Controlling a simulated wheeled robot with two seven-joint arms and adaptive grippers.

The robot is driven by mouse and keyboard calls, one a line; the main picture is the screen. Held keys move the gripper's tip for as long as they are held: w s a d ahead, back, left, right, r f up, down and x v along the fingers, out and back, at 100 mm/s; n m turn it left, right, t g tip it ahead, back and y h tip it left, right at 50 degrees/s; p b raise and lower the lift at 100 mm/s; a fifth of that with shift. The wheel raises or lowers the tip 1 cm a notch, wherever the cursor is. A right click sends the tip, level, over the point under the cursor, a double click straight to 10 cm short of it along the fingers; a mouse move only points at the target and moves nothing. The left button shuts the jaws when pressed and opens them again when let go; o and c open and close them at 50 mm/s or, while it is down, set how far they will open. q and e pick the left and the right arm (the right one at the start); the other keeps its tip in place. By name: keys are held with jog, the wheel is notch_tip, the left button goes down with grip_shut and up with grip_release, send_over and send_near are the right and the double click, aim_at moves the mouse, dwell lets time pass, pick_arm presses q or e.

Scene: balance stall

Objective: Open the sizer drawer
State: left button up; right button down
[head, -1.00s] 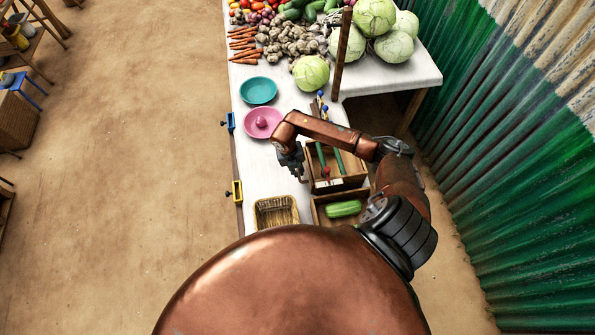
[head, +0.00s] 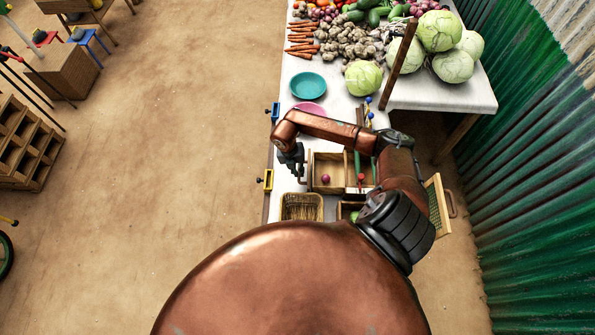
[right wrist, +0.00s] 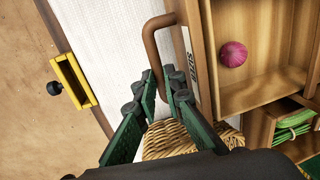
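The sizer drawer (right wrist: 258,97) is wooden and stands pulled out, with a pink onion (right wrist: 233,54) inside it. Its front bears a label reading "SIZER" and a bent copper-brown handle (right wrist: 149,42). In the head view the drawer (head: 316,183) sticks out to the left from a wooden box, and the onion (head: 326,179) shows in it. My right gripper (right wrist: 163,88) has its green fingers on both sides of the handle's near part, closed on it; it also shows in the head view (head: 297,172). My left gripper is not in view.
A wicker basket (head: 302,207) stands just in front of the gripper. A yellow clamp (head: 267,180) and a blue clamp (head: 274,112) sit on the table's left edge. A pink plate (head: 309,109), partly hidden by my arm, and a teal plate (head: 308,85) lie beyond.

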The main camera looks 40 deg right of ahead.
jog(key=c, duration=2.3)
grip_release()
jog(key=shift+w, duration=0.1)
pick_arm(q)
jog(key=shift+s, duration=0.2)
pick_arm(e)
notch_tip(320, 180, up, 12)
jog(key=w+a, duration=0.1)
jog(key=shift+w+a, duration=0.2)
jog(key=shift+a, duration=0.1)
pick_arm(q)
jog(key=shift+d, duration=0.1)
pick_arm(e)
jog(key=shift+f, duration=0.15)
